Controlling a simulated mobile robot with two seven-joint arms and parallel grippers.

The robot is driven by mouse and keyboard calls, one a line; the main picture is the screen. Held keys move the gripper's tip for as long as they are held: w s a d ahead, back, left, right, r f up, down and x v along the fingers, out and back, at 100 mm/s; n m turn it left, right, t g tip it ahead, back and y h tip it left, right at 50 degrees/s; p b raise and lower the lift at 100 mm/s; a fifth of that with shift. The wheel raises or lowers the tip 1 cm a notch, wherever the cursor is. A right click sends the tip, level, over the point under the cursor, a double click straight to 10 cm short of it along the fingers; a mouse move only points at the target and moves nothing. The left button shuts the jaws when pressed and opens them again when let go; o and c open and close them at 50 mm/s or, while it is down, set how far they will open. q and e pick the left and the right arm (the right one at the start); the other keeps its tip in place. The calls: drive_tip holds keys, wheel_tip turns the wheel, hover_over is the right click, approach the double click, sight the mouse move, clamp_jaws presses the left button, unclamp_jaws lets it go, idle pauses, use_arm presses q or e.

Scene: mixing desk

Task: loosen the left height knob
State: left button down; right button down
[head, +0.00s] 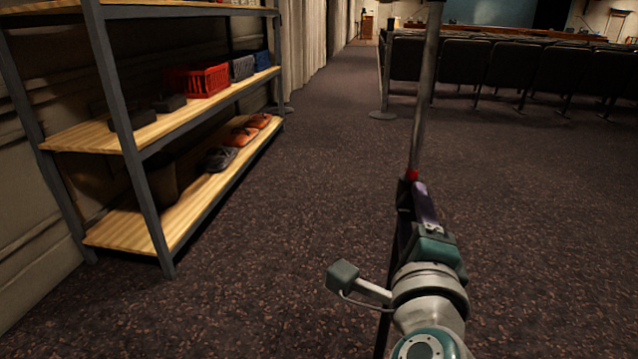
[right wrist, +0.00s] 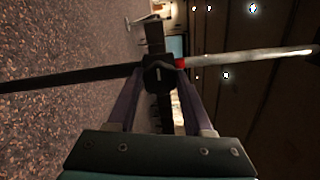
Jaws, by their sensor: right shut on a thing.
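The height knob (right wrist: 158,76) is black with a pale mark and sits on the joint of a stand. The stand has a silver upper pole (head: 425,95) and a black lower tube (right wrist: 75,78), with a red collar (head: 411,174) at the joint. My right gripper (head: 416,193) is at the joint, just below the red collar. In the right wrist view its two purple fingers are shut on the knob, one on each side. In the head view the gripper hides most of the knob. My left gripper is not in view.
A shelf rack (head: 150,150) with wooden boards stands at the left, holding a red basket (head: 205,80) and shoes (head: 220,158). Rows of dark chairs (head: 500,65) stand at the back right. The carpet between is clear.

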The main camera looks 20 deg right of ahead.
drive_tip(key=shift+c, duration=1.5)
unclamp_jaws()
